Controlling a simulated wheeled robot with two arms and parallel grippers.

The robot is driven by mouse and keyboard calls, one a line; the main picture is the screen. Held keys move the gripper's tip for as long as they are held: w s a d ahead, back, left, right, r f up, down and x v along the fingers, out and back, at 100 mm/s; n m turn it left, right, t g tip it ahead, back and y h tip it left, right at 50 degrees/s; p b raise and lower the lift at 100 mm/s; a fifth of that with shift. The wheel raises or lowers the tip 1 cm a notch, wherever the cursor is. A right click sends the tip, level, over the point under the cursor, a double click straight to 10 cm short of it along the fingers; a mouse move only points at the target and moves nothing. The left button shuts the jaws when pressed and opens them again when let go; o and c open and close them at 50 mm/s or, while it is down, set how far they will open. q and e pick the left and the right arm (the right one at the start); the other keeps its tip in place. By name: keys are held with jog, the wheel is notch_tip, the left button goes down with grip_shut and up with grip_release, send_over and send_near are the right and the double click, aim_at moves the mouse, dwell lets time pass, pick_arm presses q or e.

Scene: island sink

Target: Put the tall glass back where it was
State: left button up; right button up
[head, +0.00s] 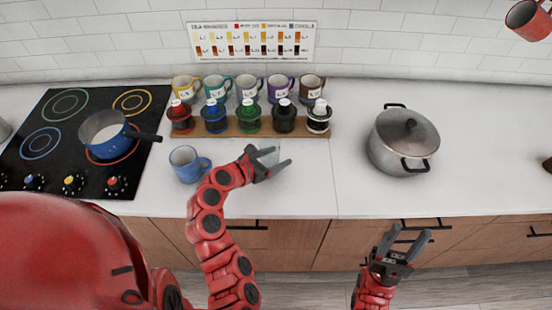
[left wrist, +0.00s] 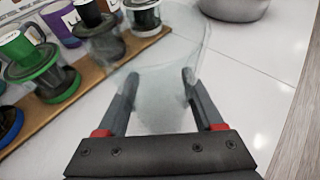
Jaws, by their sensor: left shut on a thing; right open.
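The tall glass is clear and faint. In the left wrist view the tall glass (left wrist: 165,75) stands between the two fingers of my left gripper (left wrist: 161,85). In the head view the glass (head: 269,157) shows as a pale shape at the fingertips of my left gripper (head: 270,163), over the counter in front of the wooden rack. My left gripper is shut on the glass. I cannot tell whether its base touches the counter. My right gripper (head: 406,241) is open and empty, in front of the counter's edge.
A wooden rack (head: 240,130) with several coloured drippers stands close behind the glass, with mugs behind it. A blue mug (head: 186,164) is left of my left gripper. A lidded pot (head: 402,141) stands right. A pan (head: 105,134) sits on the stove. Counter between rack and pot is clear.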

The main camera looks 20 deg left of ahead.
pick_arm(q)
notch_tip(320, 180, down, 2)
jog(key=shift+f, duration=0.15)
jog(key=shift+f, duration=0.2)
jog(key=o, duration=1.6)
jog(key=shift+c, duration=0.2)
jog(key=shift+r, duration=0.15)
